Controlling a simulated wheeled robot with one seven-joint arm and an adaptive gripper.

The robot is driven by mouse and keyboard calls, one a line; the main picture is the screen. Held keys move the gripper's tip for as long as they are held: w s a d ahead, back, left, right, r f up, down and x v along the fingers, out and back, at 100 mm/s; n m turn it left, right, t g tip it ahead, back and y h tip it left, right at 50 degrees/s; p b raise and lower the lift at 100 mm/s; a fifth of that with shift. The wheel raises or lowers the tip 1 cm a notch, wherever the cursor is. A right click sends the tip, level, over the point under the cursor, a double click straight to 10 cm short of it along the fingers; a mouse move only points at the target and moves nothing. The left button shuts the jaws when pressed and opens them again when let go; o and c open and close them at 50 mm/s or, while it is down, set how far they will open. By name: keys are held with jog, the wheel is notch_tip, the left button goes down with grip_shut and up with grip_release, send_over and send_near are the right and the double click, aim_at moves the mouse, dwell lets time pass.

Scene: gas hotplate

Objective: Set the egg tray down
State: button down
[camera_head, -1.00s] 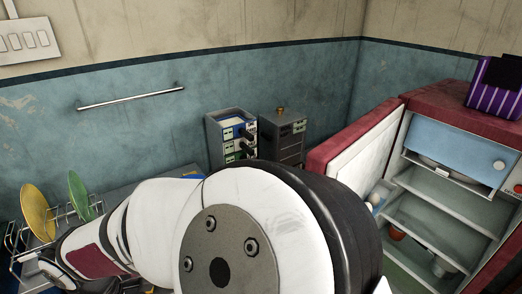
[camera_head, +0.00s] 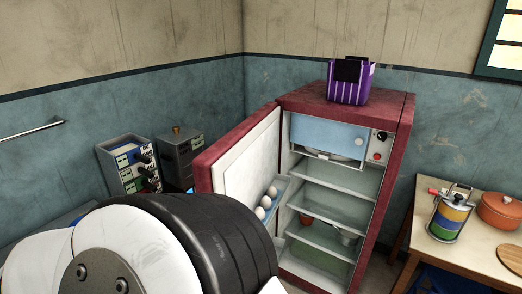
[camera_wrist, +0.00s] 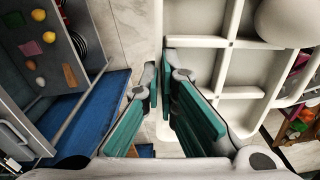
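In the wrist view the egg tray (camera_wrist: 196,60) is a white grid of compartments filling the upper right. One large white egg (camera_wrist: 290,22) sits at its upper right corner, cut off by the frame edge. My gripper (camera_wrist: 163,74), with teal finger pads, has its fingertips close together on either side of the tray's left edge wall and is shut on it. Tiled floor shows beside the tray. In the head view my arm hides the gripper, and the tray is not visible.
The red fridge (camera_head: 395,150) stands open, with eggs (camera_head: 266,202) in its door (camera_head: 240,150) and a purple crate (camera_head: 347,90) on top. A wooden table (camera_head: 455,250) with a pot (camera_head: 499,210) is at right. Small drawer units (camera_head: 128,165) stand at left.

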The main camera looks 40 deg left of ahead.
jog(key=w+r+m, duration=0.2)
jog(key=w+m, duration=0.7)
jog(key=w, duration=1.9)
jog(key=w+d+r+m, duration=0.1)
jog(key=w+d+m, duration=0.45)
jog(key=w, duration=0.65)
jog(key=w+d+r+m, duration=0.1)
jog(key=w+d+m, duration=0.4)
jog(key=w, duration=0.7)
jog(key=w+d+r+m, duration=0.2)
jog(key=w+d+m, duration=0.55)
jog(key=d, duration=0.75)
jog(key=w+d+r+m, duration=0.1)
jog(key=w+d+m, duration=0.3)
jog(key=w+d, duration=0.95)
jog(key=s+d+r+m, duration=0.15)
jog(key=d+m, duration=0.35)
jog(key=d, duration=1.1)
jog(key=s+d+f, duration=0.1)
jog(key=s+f, duration=0.4)
jog(key=f, duration=0.1)
